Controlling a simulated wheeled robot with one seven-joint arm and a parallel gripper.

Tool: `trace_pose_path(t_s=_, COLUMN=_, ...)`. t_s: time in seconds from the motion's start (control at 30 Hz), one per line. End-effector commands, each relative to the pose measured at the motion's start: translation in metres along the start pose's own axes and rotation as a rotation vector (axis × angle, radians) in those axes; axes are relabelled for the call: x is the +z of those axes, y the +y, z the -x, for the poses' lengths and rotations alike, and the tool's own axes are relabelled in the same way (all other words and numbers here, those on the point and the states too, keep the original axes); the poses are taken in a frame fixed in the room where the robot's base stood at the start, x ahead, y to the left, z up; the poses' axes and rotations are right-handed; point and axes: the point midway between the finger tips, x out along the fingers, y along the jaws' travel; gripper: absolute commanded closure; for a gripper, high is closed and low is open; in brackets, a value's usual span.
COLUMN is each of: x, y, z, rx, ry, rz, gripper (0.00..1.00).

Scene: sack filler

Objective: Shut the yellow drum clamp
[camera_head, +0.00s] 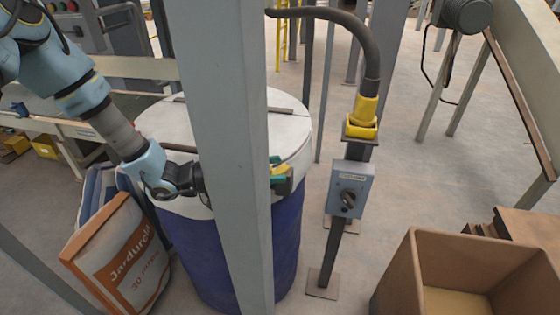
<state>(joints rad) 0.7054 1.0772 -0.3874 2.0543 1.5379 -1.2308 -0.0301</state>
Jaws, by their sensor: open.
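The drum (295,225) has a blue body and a white top (285,128), and stands behind a grey upright post. A small yellow piece (281,170), which looks like the drum clamp, shows at the drum's upper side just right of the post. My gripper (279,174) reaches in from the left behind the post, which hides its middle. Green parts that look like its fingertips show above and below the yellow piece. The jaws are open around or close beside it; I cannot tell whether they touch it. How far the clamp is open is hidden.
The grey post (222,120) stands in front of my gripper. Right of the drum are a control box (350,188) on a stand and a yellow hose fitting (363,112). A printed sack (118,255) leans at left. A brown bin (455,262) stands at lower right.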

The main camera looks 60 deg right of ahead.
Motion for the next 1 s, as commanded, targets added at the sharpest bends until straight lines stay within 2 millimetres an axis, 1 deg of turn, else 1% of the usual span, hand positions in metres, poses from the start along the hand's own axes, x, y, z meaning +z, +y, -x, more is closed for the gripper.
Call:
trace_pose_path(t_s=0.03, x=-0.003, y=0.0, z=-0.007, rx=0.001, ry=0.001, rz=-0.001, gripper=0.33)
trace_pose_path(t_s=0.1, x=-0.002, y=0.0, z=-0.014, rx=0.002, ry=0.0, rz=0.0, gripper=0.33)
trace_pose_path(t_s=0.2, x=-0.001, y=0.0, z=-0.02, rx=0.0, ry=-0.001, rz=0.0, gripper=0.33)
trace_pose_path(t_s=0.53, x=0.0, y=-0.001, z=-0.022, rx=-0.001, ry=-0.001, rz=-0.001, gripper=0.34)
trace_pose_path(t_s=1.0, x=0.0, y=-0.001, z=-0.022, rx=-0.001, ry=-0.001, rz=-0.001, gripper=0.87)
